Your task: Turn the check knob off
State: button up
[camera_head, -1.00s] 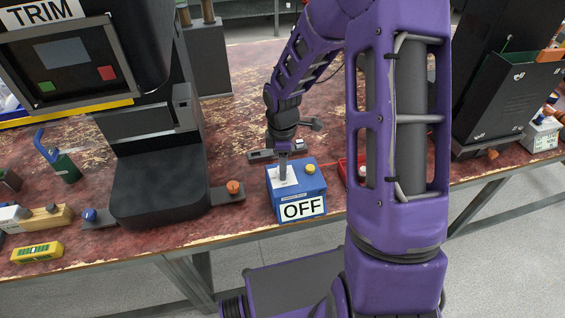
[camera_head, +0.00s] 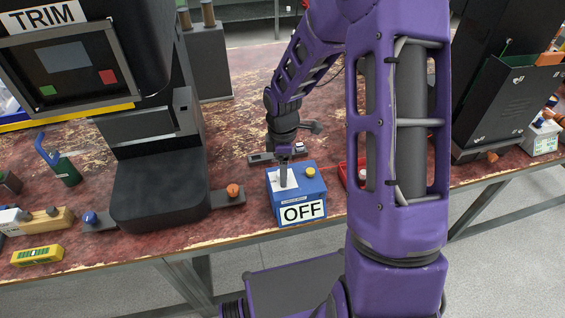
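A blue box (camera_head: 284,214) stands near the front edge of the table, with a white label reading OFF (camera_head: 302,212) on its front. Its top has a white plate (camera_head: 275,184) and a yellow knob (camera_head: 310,171). My gripper (camera_head: 284,183) points down at the white plate, at the end of the purple arm. Its fingertips are at or just above the plate, where a grey shaft shows. I cannot tell whether that shaft is a knob or my fingers, nor whether the gripper is open. No label naming a check knob is readable.
The TRIM machine (camera_head: 158,190) stands to the left, with an orange button (camera_head: 233,190) on a grey base beside it. A red tray (camera_head: 345,176) lies right of the blue box, partly behind my arm. A black machine (camera_head: 510,100) stands far right.

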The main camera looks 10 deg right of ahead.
notch_tip(320, 180, up, 17)
jog(key=p, duration=0.1)
jog(key=shift+r+p, duration=0.2)
jog(key=shift+p, duration=0.15)
dwell(0.3)
